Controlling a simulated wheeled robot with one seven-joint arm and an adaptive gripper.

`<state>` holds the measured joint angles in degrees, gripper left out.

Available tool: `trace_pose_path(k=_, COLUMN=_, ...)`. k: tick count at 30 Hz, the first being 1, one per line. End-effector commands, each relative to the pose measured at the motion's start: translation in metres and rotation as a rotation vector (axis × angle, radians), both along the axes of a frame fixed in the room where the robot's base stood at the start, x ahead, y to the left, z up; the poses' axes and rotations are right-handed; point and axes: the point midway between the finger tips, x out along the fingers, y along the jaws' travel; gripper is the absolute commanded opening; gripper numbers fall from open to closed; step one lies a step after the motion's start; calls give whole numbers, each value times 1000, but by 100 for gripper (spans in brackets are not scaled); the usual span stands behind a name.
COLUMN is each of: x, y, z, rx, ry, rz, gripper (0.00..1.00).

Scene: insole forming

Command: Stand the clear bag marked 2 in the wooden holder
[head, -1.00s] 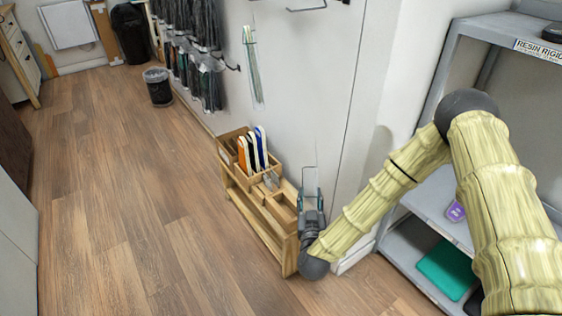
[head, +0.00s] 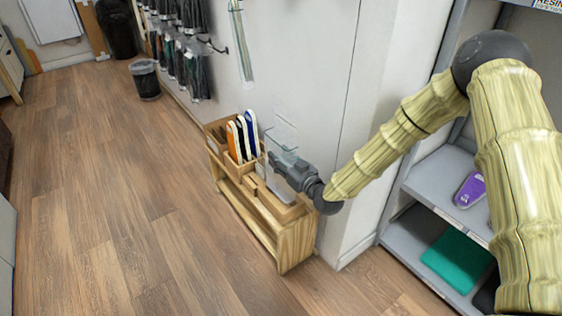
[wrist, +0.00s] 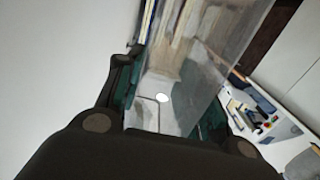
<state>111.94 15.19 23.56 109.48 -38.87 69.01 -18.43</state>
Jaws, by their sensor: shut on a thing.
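My gripper (head: 277,163) is over the right end of the wooden holder (head: 285,243) in the head view, pointing left. It is shut on a clear bag (head: 285,133), which shows as a faint see-through sheet near the fingers. In the wrist view the bag (wrist: 232,45) stretches up and away between the dark fingers (wrist: 165,95). Its mark cannot be read. The holder is a low wooden stand against the white wall. Upright orange, white and blue insoles (head: 243,135) stand in its far-left part. The gripper hides some of its nearer compartments.
A grey shelf unit (head: 440,180) with a purple item (head: 469,190) and a green item (head: 455,262) stands at the right. Packaged items (head: 185,60) hang on the wall beyond the holder. A bin (head: 146,80) stands farther back. The wooden floor at left is clear.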

Motion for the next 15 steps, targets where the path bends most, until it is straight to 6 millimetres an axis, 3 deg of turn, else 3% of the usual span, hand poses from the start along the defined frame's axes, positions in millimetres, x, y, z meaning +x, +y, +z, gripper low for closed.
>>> trace_pose_path(k=15, x=0, y=-2, z=-24, rx=1, ry=1, rz=-4, gripper=15)
